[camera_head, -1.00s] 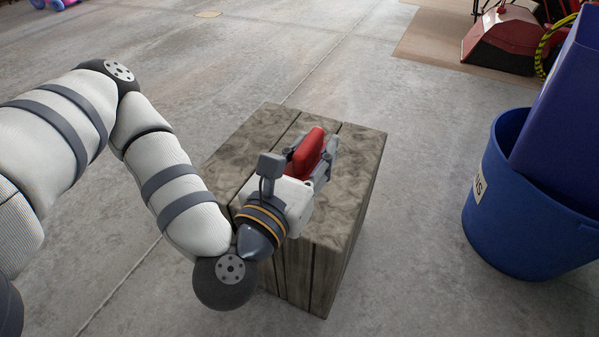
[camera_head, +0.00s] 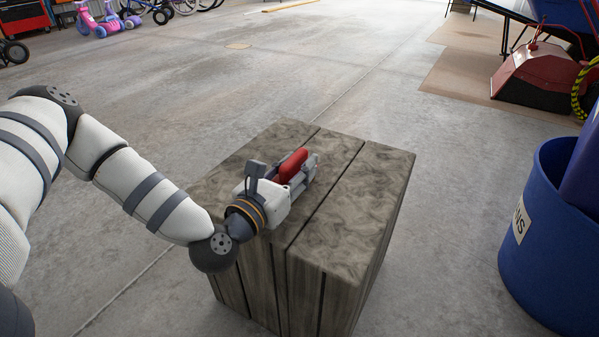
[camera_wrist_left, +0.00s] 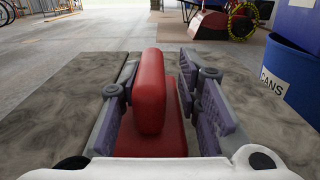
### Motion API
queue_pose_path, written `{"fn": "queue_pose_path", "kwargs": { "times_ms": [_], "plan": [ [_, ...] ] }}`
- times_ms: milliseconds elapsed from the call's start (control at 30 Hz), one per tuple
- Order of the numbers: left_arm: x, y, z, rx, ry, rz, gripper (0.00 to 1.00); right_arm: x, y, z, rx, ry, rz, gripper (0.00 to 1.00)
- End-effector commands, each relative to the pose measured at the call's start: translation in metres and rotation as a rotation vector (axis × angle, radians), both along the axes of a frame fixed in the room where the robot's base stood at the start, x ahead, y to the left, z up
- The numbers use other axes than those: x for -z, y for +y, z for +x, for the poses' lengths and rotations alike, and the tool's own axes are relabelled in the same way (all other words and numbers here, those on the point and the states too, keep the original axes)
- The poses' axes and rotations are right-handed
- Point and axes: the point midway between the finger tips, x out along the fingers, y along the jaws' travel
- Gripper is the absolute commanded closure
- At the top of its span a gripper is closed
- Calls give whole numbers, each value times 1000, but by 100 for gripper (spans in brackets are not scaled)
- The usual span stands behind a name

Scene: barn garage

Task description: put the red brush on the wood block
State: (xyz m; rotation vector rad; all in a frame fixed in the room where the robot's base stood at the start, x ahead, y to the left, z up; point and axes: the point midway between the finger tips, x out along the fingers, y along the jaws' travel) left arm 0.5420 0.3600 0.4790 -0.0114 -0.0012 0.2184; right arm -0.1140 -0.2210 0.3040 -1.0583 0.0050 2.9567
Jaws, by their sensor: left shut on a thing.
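The red brush (camera_head: 292,165) is between the fingers of my left gripper (camera_head: 300,170), over the top of the wood block (camera_head: 355,215). In the left wrist view the red brush (camera_wrist_left: 149,95) shows an upright rounded part above a flat red base, with a finger on each side. My left gripper (camera_wrist_left: 160,100) is shut on it. The wood block (camera_wrist_left: 250,95) lies below and around it. I cannot tell whether the underside of the brush touches the block. My right gripper is not in view.
A blue bin (camera_head: 550,250) marked with a label stands on the floor to the right. A red machine (camera_head: 535,75) is at the back right. A pink and purple toy (camera_head: 100,20) is at the far left. The concrete floor around the block is mostly clear.

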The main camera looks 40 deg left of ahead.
Motion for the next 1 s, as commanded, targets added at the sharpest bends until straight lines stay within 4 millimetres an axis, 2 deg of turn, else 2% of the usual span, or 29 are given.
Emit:
{"fn": "queue_pose_path", "kwargs": {
  "times_ms": [267, 300, 367, 400, 733, 867, 1000],
  "plan": [
    [1, 0, 0, 0, -1, 0, 100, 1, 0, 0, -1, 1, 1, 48],
    [2, 0, 0, 0, 0, 0, 65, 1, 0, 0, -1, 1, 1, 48],
    [1, 0, 0, 0, 0, 0, 51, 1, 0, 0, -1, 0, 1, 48],
    [1, 0, 0, 0, 0, 0, 49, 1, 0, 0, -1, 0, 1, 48],
    [-4, -1, -3, 1, 1, 0, 49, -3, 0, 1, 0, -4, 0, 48],
    [-4, -8, -33, 1, 5, -2, 49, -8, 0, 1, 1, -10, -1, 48],
    [-2, -16, -72, 2, 6, -1, 49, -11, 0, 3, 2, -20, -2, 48]
  ]
}}
